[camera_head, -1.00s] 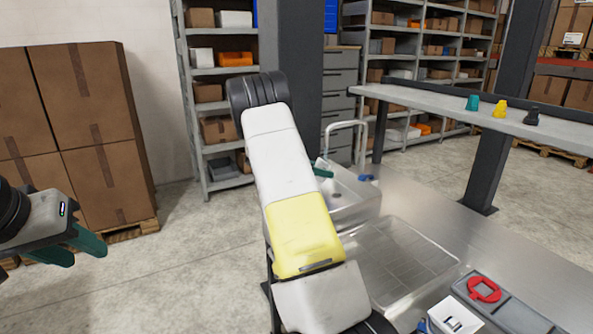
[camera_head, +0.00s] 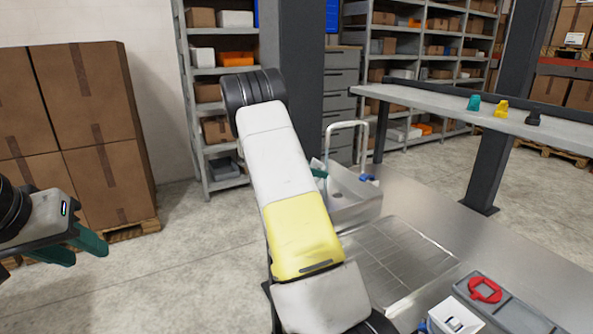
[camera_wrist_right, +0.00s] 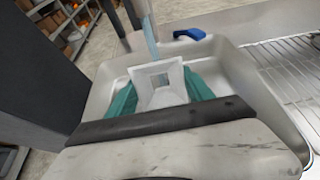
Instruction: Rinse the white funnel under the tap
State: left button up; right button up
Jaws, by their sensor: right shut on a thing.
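The white funnel (camera_wrist_right: 160,84) is held between the teal fingers of my right gripper (camera_wrist_right: 160,92), over the sink basin (camera_wrist_right: 232,75), its square opening facing the wrist camera. The tap spout (camera_wrist_right: 139,10) is just beyond it, and a bluish stream of water (camera_wrist_right: 151,38) comes down to the funnel's far rim. I cannot tell whether it falls inside. In the head view the tap (camera_head: 346,124) arches over the sink (camera_head: 352,205); my arm hides most of the right gripper. My left gripper (camera_head: 80,250) is empty, fingers apart, away at the left.
A blue lever (camera_wrist_right: 190,34) sits on the sink's far rim. Teal, yellow and black funnels (camera_head: 502,108) stand on the raised shelf. Stacked cartons (camera_head: 95,150) are at left.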

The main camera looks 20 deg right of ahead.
jog(key=a+r, duration=0.1)
jog(key=a, duration=0.5)
jog(key=shift+s+a, duration=0.25)
jog(key=shift+s, duration=0.05)
